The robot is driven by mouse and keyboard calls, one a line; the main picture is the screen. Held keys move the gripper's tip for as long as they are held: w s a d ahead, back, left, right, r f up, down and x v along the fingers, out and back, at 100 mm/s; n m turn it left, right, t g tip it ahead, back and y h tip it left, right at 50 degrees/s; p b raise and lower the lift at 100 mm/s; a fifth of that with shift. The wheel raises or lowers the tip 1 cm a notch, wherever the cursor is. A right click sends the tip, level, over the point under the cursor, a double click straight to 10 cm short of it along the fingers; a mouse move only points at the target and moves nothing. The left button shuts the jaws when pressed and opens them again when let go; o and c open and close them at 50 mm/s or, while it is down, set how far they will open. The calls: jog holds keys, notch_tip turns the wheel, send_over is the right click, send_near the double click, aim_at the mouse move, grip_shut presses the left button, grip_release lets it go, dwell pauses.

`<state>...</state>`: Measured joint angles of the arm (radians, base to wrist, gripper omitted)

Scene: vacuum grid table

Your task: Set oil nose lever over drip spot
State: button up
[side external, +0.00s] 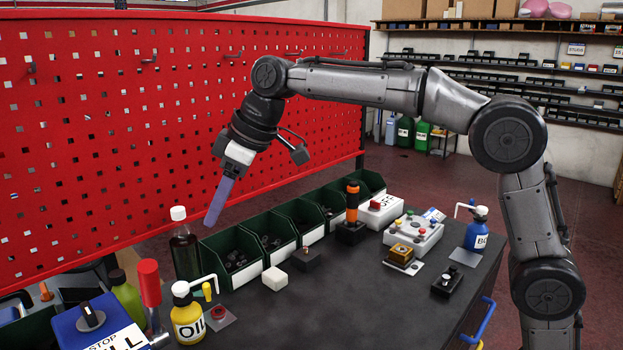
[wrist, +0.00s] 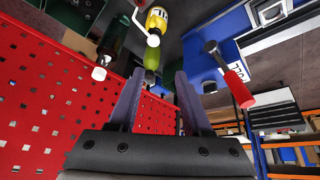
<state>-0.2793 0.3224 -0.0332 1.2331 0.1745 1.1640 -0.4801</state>
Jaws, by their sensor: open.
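The yellow oil bottle (side external: 187,325) stands upright at the table's near left, with a white cap and a thin bent white nose lever (side external: 205,279) reaching right. A grey plate with a red round spot (side external: 218,314), which looks like the drip spot, lies just right of the bottle. In the wrist view the oil bottle (wrist: 158,18) is at the top, its white nose lever (wrist: 138,20) pointing left. My gripper (side external: 211,220) is open and empty, high above and behind the oil bottle, its purple fingers pointing down. The fingers (wrist: 159,72) show apart in the wrist view.
A tall dark bottle (side external: 186,255) with a white cap stands below my gripper. A red-handled tool (side external: 149,285), a green bottle (side external: 127,298) and a blue box (side external: 92,325) crowd the left. Green bins (side external: 232,256) line the back. The front middle table is clear.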

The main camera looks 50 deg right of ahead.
jog(key=s+d+r+m+t+h, duration=0.1)
jog(key=s+d+r, duration=0.3)
jog(key=s+d, duration=0.5)
jog(key=shift+s+d+r+m, duration=0.2)
jog(key=shift+s+m, duration=0.4)
jog(key=shift+s, duration=0.75)
